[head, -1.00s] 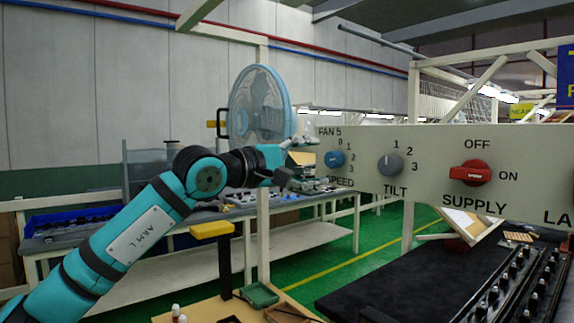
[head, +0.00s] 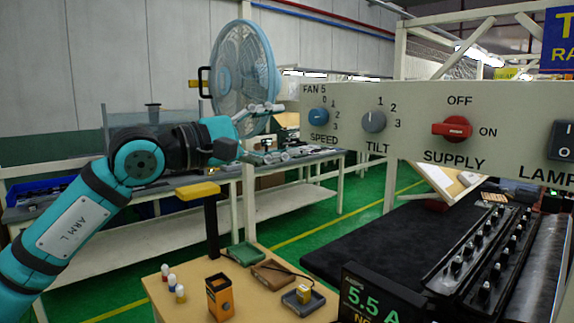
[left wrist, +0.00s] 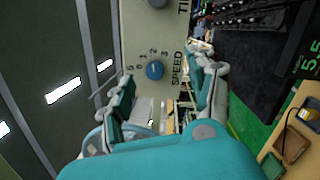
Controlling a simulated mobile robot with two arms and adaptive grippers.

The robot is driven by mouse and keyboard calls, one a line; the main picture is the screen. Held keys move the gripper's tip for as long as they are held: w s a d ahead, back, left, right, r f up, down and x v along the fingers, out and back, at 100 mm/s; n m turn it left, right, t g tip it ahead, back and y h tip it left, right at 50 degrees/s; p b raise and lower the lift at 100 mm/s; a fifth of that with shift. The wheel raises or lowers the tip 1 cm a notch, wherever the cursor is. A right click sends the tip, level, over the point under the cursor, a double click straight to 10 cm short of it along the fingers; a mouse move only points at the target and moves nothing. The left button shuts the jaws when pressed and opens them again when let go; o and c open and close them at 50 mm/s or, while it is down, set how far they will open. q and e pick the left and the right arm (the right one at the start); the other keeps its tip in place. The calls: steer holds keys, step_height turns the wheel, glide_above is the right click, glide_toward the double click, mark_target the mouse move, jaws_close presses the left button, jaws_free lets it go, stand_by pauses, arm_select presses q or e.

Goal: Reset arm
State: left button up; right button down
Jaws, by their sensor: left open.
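My left gripper (head: 282,131) is open and empty, to the left of the grey switch panel (head: 346,98). Its fingers are spread, one above the other, near the panel's left end. The blue SPEED knob (head: 318,121) is just right of the fingertips, apart from them in this view. In the left wrist view the blue knob (left wrist: 155,70) lies ahead between the open fingers (left wrist: 163,84), with nothing held. The grey TILT knob (head: 374,121) and red SUPPLY switch (head: 451,129) are farther right. My right gripper is not visible.
A blue fan (head: 243,70) stands behind the gripper. Below, a wooden table (head: 262,301) holds small bottles, an orange box (head: 220,297) and trays. A yellow-topped post (head: 198,190) rises below my forearm. A display (head: 378,298) stands front right.

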arm_select(q)
steer(key=s+d+f+n+g+h, duration=0.2)
steer(key=s+d+f+n+h, duration=0.1)
steer(key=d+f+h, duration=0.1)
steer(key=s+a+f+m+t+y, duration=0.1)
steer(key=a+f+m+t+y, duration=0.1)
steer(key=a+f+m+y, duration=0.7)
steer(key=s+a+f+m+t+y, duration=0.1)
steer(key=a+f+m+t+y, duration=0.2)
steer(key=f+m+y, duration=0.75)
steer(key=s+a+f+m+t+y, duration=0.15)
steer(key=a+f+m, duration=0.45)
steer(key=f, duration=0.8)
steer(key=s+a+f+n+g, duration=0.2)
steer(key=s+f+n+g, duration=0.45)
steer(key=s+f, duration=0.8)
steer(key=s+d+f+n+g+h, duration=0.25)
steer(key=s+f+g, duration=0.35)
steer(key=s+f, duration=0.5)
steer(key=s+f+g, duration=0.1)
steer(key=s+f, duration=0.1)
steer(key=f, duration=1.1)
steer(key=s+f, duration=0.2)
steer(key=f, duration=1.1)
steer(key=s+a+f+g, duration=0.1)
steer(key=s+a+f, duration=0.2)
steer(key=s+f, duration=1.1)
steer(key=shift+s+a+f+g, duration=0.3)
steer(key=shift+s+a, duration=0.1)
steer(key=shift+s, duration=0.6)
